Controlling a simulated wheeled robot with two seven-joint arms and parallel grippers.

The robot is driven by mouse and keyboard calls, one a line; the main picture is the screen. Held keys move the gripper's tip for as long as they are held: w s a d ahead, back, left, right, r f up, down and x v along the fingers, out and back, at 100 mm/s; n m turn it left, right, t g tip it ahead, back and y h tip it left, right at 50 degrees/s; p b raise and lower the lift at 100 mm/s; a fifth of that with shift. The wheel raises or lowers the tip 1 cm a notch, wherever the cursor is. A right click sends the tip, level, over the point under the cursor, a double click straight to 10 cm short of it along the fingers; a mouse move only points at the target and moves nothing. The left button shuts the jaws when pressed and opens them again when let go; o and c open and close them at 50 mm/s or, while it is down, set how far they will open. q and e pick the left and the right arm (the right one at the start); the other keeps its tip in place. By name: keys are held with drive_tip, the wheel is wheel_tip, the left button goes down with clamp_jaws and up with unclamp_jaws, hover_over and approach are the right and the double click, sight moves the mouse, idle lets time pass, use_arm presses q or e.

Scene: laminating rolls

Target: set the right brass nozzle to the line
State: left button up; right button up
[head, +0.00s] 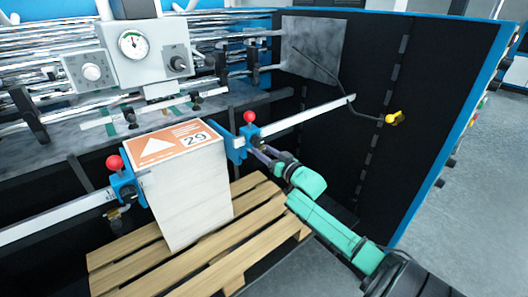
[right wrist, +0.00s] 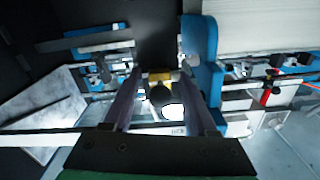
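My right gripper (head: 260,153) reaches in from the right, just below the right blue clamp (head: 239,140) with its red knob (head: 249,117). In the right wrist view, its two dark fingers (right wrist: 160,82) stand apart on either side of the right brass nozzle (right wrist: 158,76), with a gap visible at the sides. A dark round part with a bright edge (right wrist: 165,98) sits at the nozzle. In the head view the gripper largely hides this nozzle. I cannot make out a line mark. My left gripper is out of view.
A white stack with an orange label marked 29 (head: 185,190) stands on a wooden pallet (head: 125,250). A left blue clamp (head: 124,188) sits on the rail. A gauge (head: 131,43) is above.

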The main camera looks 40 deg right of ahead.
drive_tip(key=shift+s, duration=0.1)
drive_tip(key=shift+s+f, duration=0.1)
drive_tip(key=shift+s, duration=0.1)
drive_tip(key=s+b, duration=0.1)
drive_tip(key=s, duration=1.3)
drive_tip(key=shift+a+b, duration=0.2)
drive_tip(key=shift+b, duration=0.1)
